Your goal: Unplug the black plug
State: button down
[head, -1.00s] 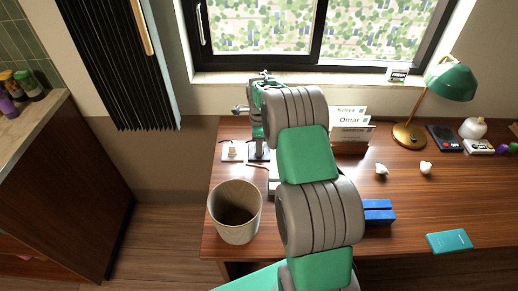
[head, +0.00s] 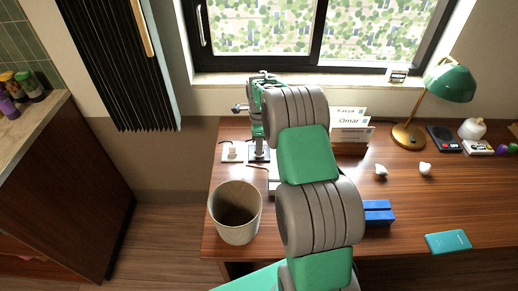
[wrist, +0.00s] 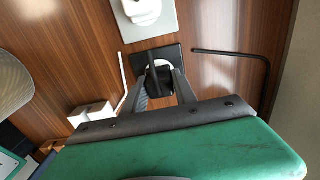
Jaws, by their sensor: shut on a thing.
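The black plug (wrist: 158,80) is between my gripper's fingers in the wrist view, over a white round socket in a black square plate (wrist: 140,58). My gripper (wrist: 159,77) is shut on the plug. I cannot tell whether its pins are still in the socket. In the head view my gripper (head: 259,151) points down at the desk's back left corner, where the arm and fingers hide most of the plug.
A white plate with a white plug (wrist: 143,10) is beside the black one. A black cord (wrist: 235,53) and a white cord (wrist: 122,75) lie nearby. A bin (head: 235,213) stands in front. A name-card holder (head: 350,148) and blue block (head: 378,212) are to the right.

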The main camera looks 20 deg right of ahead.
jog(key=shift+r+p, duration=1.25)
jog(key=shift+r, duration=1.25)
